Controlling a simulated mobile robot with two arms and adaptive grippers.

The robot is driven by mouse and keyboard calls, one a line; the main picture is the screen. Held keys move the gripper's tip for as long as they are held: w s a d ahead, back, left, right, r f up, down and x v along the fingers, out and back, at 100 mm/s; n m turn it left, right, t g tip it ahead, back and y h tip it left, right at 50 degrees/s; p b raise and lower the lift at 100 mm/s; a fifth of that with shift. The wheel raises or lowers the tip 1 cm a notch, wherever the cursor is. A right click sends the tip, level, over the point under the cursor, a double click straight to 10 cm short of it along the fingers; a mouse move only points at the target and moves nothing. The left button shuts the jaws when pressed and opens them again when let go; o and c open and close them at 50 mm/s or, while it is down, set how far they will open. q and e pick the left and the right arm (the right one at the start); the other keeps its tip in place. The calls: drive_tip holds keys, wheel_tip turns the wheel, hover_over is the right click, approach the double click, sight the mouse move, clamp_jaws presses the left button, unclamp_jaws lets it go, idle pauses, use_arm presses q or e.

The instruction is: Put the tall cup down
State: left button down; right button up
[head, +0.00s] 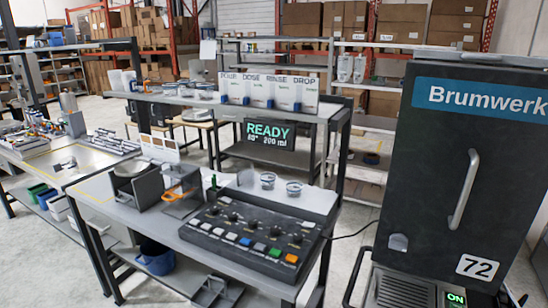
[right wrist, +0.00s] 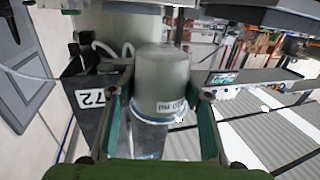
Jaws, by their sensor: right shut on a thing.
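The tall cup (right wrist: 160,85) is a cloudy, translucent cup with a small white label and a bluish rim. It fills the middle of the right wrist view. My right gripper (right wrist: 160,112) is shut on it, with one teal-lined finger on each side. I cannot make out the cup in the head view, and no surface shows clearly in contact with it. My left gripper is not in view.
The dark Brumwerk machine (head: 455,160) stands at the right, with a grate at its foot. A button panel (head: 255,240) and two small clear cups (head: 267,180) (head: 293,188) stand on the grey bench (head: 95,187).

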drive_tip(key=s+a+r+n+y+b, duration=0.2)
drive_tip(key=s+a+y, duration=0.3)
drive_tip(key=a, duration=0.5)
drive_tip(key=shift+s+r+n+t+b, duration=0.35)
drive_tip(key=shift+s+r+n, duration=0.15)
drive_tip(key=shift+r, duration=0.4)
drive_tip(key=shift+a, duration=0.1)
